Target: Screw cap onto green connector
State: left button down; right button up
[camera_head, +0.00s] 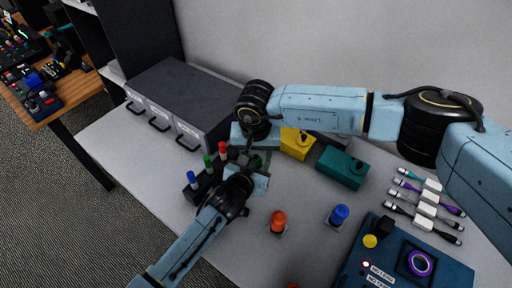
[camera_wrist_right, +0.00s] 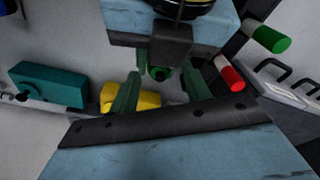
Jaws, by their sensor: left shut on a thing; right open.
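My left gripper (camera_head: 247,180) comes in from the lower left beside the rack. It is shut on a small green round piece, which shows end-on with a dark centre in the right wrist view (camera_wrist_right: 160,74). I cannot tell whether this piece is the connector or its cap. My right gripper (camera_wrist_right: 160,90) is open, with its two green fingers on either side of that piece; I cannot tell if they touch it. A green-topped cylinder (camera_head: 208,162) stands in the dark rack (camera_head: 190,192), and also shows in the right wrist view (camera_wrist_right: 268,36).
Red (camera_head: 222,149) and blue (camera_head: 191,178) cylinders share the rack. A grey drawer unit (camera_head: 185,90) stands behind. Yellow (camera_head: 297,142) and teal (camera_head: 343,168) blocks lie to the right. Orange (camera_head: 278,221) and blue (camera_head: 339,214) pieces stand in front, near a blue panel (camera_head: 420,245) and several cables (camera_head: 430,197).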

jog(key=shift+c, duration=0.3)
grip_shut()
jog(key=m, duration=0.6)
jog(key=shift+m+h, duration=0.4)
jog(key=shift+c, duration=0.6)
grip_release()
